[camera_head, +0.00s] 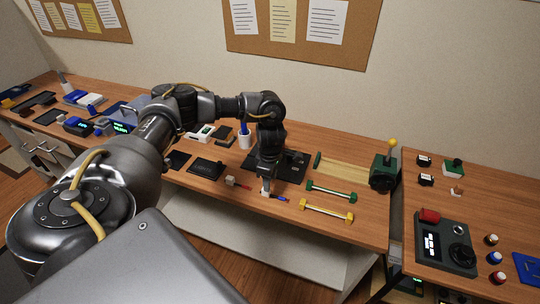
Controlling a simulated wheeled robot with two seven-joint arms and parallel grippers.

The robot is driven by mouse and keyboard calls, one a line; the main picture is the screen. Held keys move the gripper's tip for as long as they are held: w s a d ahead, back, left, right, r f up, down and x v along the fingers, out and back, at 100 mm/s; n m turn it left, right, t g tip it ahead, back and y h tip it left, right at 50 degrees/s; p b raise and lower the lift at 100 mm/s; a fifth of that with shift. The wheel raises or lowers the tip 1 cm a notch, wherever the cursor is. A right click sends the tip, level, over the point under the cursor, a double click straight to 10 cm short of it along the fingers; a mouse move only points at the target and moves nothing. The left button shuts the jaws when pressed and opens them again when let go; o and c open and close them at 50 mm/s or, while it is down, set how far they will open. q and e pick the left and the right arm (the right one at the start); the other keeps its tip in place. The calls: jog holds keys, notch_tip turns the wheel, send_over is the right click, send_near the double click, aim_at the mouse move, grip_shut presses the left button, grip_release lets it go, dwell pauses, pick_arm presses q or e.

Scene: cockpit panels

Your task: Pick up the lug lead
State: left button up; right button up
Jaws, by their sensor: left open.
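My left gripper (266,186) points down over the front part of the long wooden table, its jaws open. Its fingertips are right at a small white piece with a blue end (282,199). I cannot tell whether they touch it. A small pale block with a red rod (245,184) lies just left of the fingertips. Which of these small pieces is the lug lead is too small to tell. My left arm comes in from the left and bends down to the gripper. My right gripper is not in view.
A black panel (294,164) lies behind the gripper. Green (332,192) and yellow (327,211) handled bars lie to the right. A green block with a yellow-knobbed lever (384,170) stands farther right. A dark control box (443,244) sits on the right-hand table.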

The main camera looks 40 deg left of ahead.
aim_at(274, 194)
pick_arm(q)
jog(key=shift+f+p, duration=1.15)
jog(key=shift+f, duration=1.55)
jog(key=shift+c, duration=0.4)
grip_shut()
